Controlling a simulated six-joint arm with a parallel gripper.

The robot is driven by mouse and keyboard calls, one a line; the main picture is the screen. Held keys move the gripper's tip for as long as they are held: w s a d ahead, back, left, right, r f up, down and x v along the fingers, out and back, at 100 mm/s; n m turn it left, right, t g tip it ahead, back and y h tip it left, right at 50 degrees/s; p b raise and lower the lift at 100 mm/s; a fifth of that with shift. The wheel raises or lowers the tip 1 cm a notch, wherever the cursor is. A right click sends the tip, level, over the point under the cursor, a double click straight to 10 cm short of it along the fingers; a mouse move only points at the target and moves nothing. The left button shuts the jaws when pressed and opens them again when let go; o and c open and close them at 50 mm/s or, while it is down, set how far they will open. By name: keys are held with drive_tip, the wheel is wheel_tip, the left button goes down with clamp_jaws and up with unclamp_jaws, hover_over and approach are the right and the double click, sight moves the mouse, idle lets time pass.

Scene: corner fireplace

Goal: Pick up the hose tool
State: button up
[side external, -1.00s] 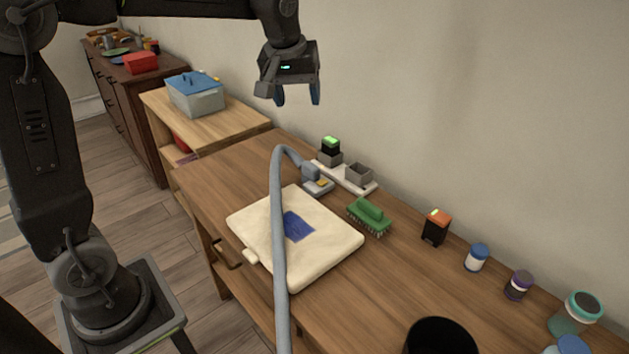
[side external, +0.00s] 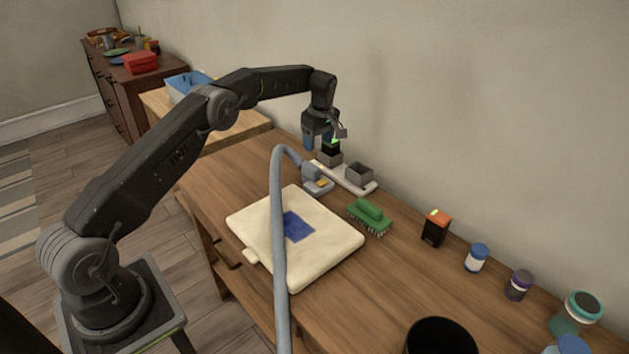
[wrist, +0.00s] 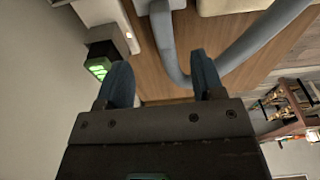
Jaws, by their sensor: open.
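The hose tool is a grey-blue hose with a blocky head (side external: 316,178) resting on the wooden table (side external: 200,175). Its hose arches up and runs forward across a cream padded case with a blue patch (side external: 335,245). My gripper (side external: 321,142) is open, with blue fingers pointing down, above and just behind the hose head. In the wrist view my gripper (wrist: 162,72) has nothing between its fingertips, and the curved hose (wrist: 245,45) passes just beyond them, not gripped. The far finger is partly hidden in the side view.
A white charging strip (side external: 355,184) with a green-lit black battery (side external: 331,148) stands close to my gripper, by the wall. A green brush (side external: 368,216), an orange-topped battery (side external: 436,228) and several jars line the wall side to the right. A black cup (side external: 442,338) stands in front.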

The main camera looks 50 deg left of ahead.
sight(314, 166)
drive_tip(key=f, duration=0.4)
drive_tip(key=a+f, duration=0.1)
drive_tip(key=f, duration=0.7)
drive_tip(key=shift+s+a+f, duration=0.1)
drive_tip(key=shift+a+f, duration=0.05)
drive_tip(key=shift+a, duration=0.15)
drive_tip(key=c, duration=1)
drive_tip(key=shift+c, duration=0.6)
wheel_tip(314, 166, up, 4)
drive_tip(key=shift+r, duration=0.1)
drive_tip(key=s+a+r, duration=0.7)
drive_tip(key=s+a, duration=0.1)
drive_tip(key=shift+s, duration=0.25)
